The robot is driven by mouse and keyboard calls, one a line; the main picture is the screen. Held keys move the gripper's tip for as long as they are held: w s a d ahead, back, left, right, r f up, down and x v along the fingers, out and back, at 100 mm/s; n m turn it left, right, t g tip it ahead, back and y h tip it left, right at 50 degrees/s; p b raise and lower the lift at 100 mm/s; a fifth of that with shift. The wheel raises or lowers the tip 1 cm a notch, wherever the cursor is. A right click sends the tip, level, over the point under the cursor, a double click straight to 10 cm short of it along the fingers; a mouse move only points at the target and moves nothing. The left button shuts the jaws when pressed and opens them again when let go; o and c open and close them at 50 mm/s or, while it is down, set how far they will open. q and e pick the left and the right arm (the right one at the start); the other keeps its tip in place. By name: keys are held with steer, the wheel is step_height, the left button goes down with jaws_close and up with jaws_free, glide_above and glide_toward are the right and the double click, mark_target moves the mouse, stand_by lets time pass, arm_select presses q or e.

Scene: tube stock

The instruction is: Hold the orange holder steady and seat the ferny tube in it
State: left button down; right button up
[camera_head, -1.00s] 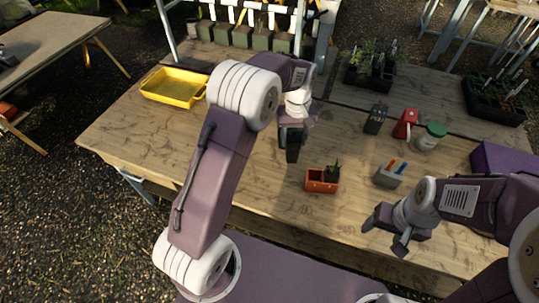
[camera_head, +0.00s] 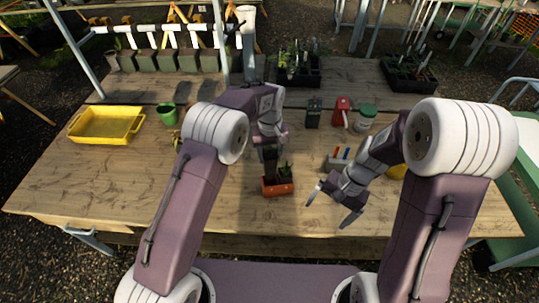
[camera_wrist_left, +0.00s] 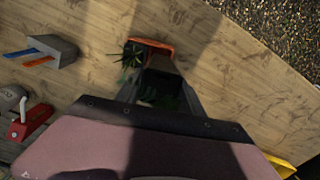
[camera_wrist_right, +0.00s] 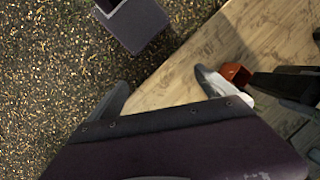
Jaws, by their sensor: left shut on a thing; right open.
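The orange holder (camera_head: 278,188) stands on the wooden table, with a leafy green plant (camera_head: 286,171) in its right part. It also shows in the left wrist view (camera_wrist_left: 152,45) and right wrist view (camera_wrist_right: 236,72). My left gripper (camera_head: 269,163) is shut on a dark tube (camera_wrist_left: 163,86) with green leaves near the palm, which I take as the ferny tube. The tube is over the holder's left part; I cannot tell whether its lower end is inside. My right gripper (camera_head: 331,208) is open and empty, right of the holder, not touching it.
A grey block with blue and red sticks (camera_head: 337,162) stands behind my right gripper. A yellow tray (camera_head: 106,125) and green pot (camera_head: 168,114) are at the left. The front left table is clear.

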arm_select(q)
steer(key=shift+w+f, duration=0.1)
steer(key=shift+w, duration=0.15)
arm_select(e)
steer(key=w+a+f+m+y, duration=0.4)
steer(key=w+f+m+y, duration=0.1)
steer(key=w+f+m, duration=0.25)
arm_select(q)
steer(key=shift+s, duration=0.1)
arm_select(e)
steer(key=m+t+y, duration=0.4)
steer(key=m+t, duration=0.1)
steer(key=m, duration=0.3)
glide_toward(280, 185)
steer(key=f, duration=0.1)
steer(key=w+f, duration=0.2)
steer(key=shift+w+f, duration=0.25)
steer(key=shift+f, duration=0.15)
steer(key=x, duration=1)
steer(key=shift+s, duration=0.15)
steer(key=shift+c, duration=0.3)
steer(key=c, duration=1.3)
steer(key=shift+o, duration=0.2)
